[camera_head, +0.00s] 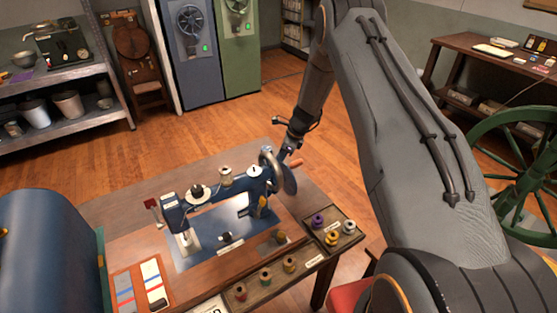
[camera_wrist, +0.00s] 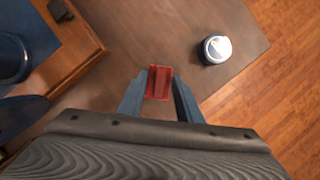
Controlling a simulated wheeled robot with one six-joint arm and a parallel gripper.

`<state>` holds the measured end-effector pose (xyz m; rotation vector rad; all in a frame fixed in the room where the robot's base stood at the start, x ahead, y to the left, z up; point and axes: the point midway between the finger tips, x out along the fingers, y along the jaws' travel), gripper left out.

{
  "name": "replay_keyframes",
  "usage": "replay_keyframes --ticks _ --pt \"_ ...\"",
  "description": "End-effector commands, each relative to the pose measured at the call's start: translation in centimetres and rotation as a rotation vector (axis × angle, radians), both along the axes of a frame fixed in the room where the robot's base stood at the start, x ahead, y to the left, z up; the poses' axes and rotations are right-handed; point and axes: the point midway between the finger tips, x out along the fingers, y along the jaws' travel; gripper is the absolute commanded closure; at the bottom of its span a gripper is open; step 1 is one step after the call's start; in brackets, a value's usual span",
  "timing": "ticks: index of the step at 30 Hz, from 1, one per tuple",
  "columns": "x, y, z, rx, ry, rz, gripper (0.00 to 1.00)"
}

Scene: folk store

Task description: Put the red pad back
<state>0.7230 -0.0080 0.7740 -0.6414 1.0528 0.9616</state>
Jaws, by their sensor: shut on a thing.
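In the wrist view the red pad (camera_wrist: 160,82), a small ribbed block, sits between the two blue fingertips of my gripper (camera_wrist: 159,87). My gripper is shut on it, above the brown table top. In the head view my wrist reaches down behind the sewing machine's handwheel; the fingertips and the pad are hidden there. The blue sewing machine (camera_head: 225,205) stands on its wooden base on the table (camera_head: 188,172). A corner of the base (camera_wrist: 85,35) shows at the left of the wrist view.
A round white-topped item (camera_wrist: 216,48) stands on the table right of the pad. A tray of spools (camera_head: 292,268) lies along the machine's front right. A blue rounded body (camera_head: 45,250) is at the left. The table behind the machine looks mostly bare.

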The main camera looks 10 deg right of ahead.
Motion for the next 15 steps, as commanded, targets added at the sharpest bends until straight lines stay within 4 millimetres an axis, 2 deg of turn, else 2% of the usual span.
replay_keyframes --ticks 12,13,15 --pt "0.03 0.02 -0.65 0.0 0.0 0.0 0.89" --pt "0.03 0.01 -0.62 0.0 -0.001 0.0 0.65" --pt "0.01 0.01 -0.56 0.0 -0.001 0.0 0.53"
